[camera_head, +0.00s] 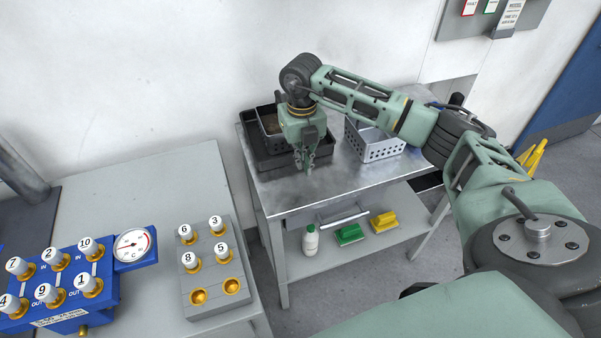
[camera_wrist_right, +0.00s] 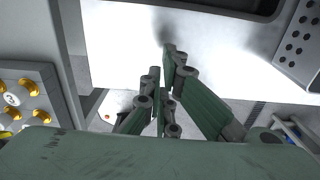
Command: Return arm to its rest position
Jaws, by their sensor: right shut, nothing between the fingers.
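My right arm reaches in from the right in the head view, bent at the elbow over the metal table (camera_head: 300,196). My right gripper (camera_head: 306,168) hangs down above the front part of that table, in front of a black tray (camera_head: 262,161). In the right wrist view the fingers of this gripper (camera_wrist_right: 166,75) are closed together with nothing between them. Below them show the table's front edge and the floor gap. My left gripper is not in the head view.
A perforated metal basket (camera_head: 376,151) stands right of the gripper. A bottle (camera_head: 310,240), a green brush (camera_head: 349,234) and a yellow brush (camera_head: 384,221) are on the lower shelf. At left, a grey block (camera_head: 211,262) with numbered plugs and a blue manifold (camera_head: 62,290) with a gauge (camera_head: 132,245) sit on another table.

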